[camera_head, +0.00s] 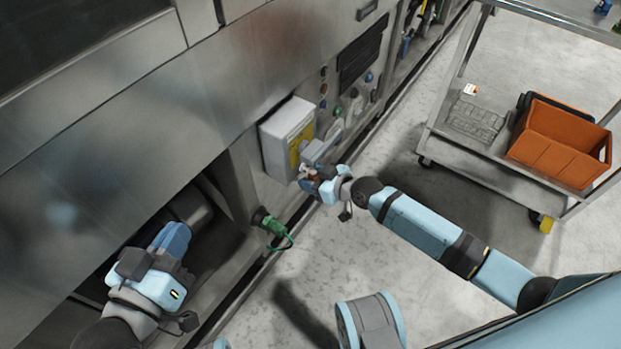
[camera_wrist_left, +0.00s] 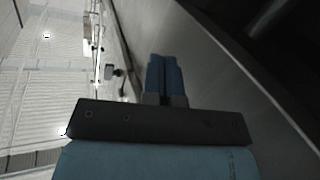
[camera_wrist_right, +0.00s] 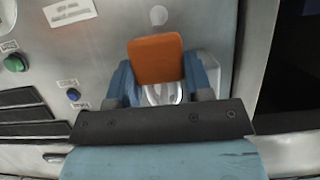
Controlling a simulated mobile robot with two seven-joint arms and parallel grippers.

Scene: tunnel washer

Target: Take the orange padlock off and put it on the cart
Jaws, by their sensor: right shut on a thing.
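The orange padlock (camera_wrist_right: 156,60) sits between the blue fingers of my right gripper (camera_wrist_right: 158,80), and the gripper is shut on it. Its silver shackle (camera_wrist_right: 162,94) shows below the body in the right wrist view. In the head view my right gripper (camera_head: 318,178) is at the grey switch box (camera_head: 286,140) with the yellow plate, just below its handle. I cannot tell whether the shackle is still through the handle. My left gripper (camera_head: 173,238) is shut and empty by the machine's dark opening; its fingers are together in the left wrist view (camera_wrist_left: 165,75). The cart (camera_head: 484,152) stands at the right.
An orange crate (camera_head: 562,145) stands on the cart, with a wire rack (camera_head: 474,118) and a small tag (camera_head: 470,90) to its left. A green plug (camera_head: 268,221) sticks out below the switch box. Open floor lies between machine and cart.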

